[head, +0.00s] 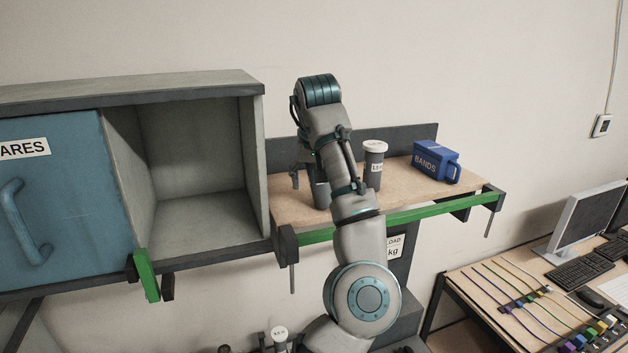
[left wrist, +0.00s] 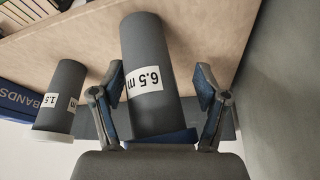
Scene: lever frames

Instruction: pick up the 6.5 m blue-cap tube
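The 6.5 m tube (left wrist: 150,70) is dark grey with a white label and a blue cap (left wrist: 165,137). In the left wrist view it stands between the two fingers of my left gripper (left wrist: 158,88). The fingers are spread, with a visible gap at least on the right side. In the head view the tube (head: 320,192) stands on the wooden shelf (head: 287,208), with its upper part and cap hidden by my left arm. One finger of my left gripper (head: 303,172) shows beside it. My right gripper is not in view.
A white-cap tube (head: 375,165) stands to the right on the shelf, with a blue BANDS box (head: 435,162) beyond. A green strip (head: 425,211) edges the shelf. An open grey cubby (head: 205,170) is left. Another white-cap tube (head: 280,337) shows low down.

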